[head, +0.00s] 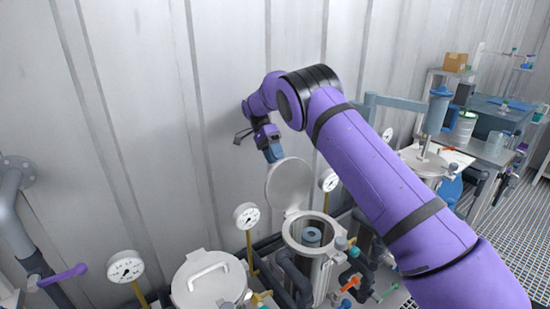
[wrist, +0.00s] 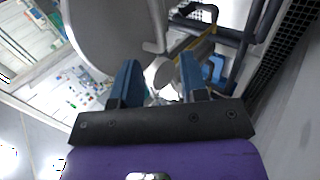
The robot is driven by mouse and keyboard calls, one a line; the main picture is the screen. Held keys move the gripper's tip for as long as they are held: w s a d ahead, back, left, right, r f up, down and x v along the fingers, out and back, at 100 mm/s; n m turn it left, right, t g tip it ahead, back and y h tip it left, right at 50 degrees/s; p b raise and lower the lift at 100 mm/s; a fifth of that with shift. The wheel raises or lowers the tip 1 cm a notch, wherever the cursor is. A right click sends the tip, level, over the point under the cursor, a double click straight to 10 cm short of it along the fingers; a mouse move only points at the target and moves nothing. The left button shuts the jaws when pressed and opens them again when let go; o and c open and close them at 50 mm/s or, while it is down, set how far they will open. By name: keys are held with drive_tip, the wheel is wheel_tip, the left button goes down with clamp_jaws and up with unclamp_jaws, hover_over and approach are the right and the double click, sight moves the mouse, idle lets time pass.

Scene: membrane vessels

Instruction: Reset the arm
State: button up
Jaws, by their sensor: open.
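My purple arm reaches from the lower right up to the wall side in the head view. My gripper (head: 273,153) has blue fingers and hangs above and just left of the raised round lid of the middle vessel. In the wrist view my gripper (wrist: 156,80) shows two blue fingers set apart with nothing held between them. The raised lid (head: 289,184) stands open behind the vessel (head: 312,232), and a grey ring-shaped part is visible inside the opening. The lid also shows close by in the wrist view (wrist: 105,30).
A closed vessel with a handled lid (head: 210,280) stands at the lower left. Pressure gauges (head: 246,215) stand near the vessels. Another vessel (head: 428,160) and a bench with containers (head: 492,148) are at the right. The corrugated wall (head: 150,110) is close behind my gripper.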

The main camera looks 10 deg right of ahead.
drive_tip(key=s+d+r+n+t+y, duration=0.25)
drive_tip(key=s+d+r, duration=0.25)
drive_tip(key=s+r, duration=0.6)
drive_tip(key=s+d+r+n+t+y, duration=0.1)
drive_tip(key=s+d+r+n+t, duration=0.45)
drive_tip(key=r, duration=0.85)
drive_tip(key=s+d+r+n+t, duration=0.1)
drive_tip(key=s+r, duration=0.1)
drive_tip(key=s, duration=0.6)
drive_tip(key=s+d+r+n+t, duration=0.1)
drive_tip(key=s+d, duration=0.1)
drive_tip(key=s, duration=0.7)
drive_tip(key=s+f+n+t, duration=0.1)
drive_tip(key=s+f, duration=0.1)
drive_tip(key=s, duration=0.5)
drive_tip(key=s+f+n+t, duration=0.2)
drive_tip(key=s, duration=0.5)
drive_tip(key=shift+s+d+f+n, duration=0.2)
drive_tip(key=shift+d+f+n, duration=0.1)
drive_tip(key=shift+f, duration=0.05)
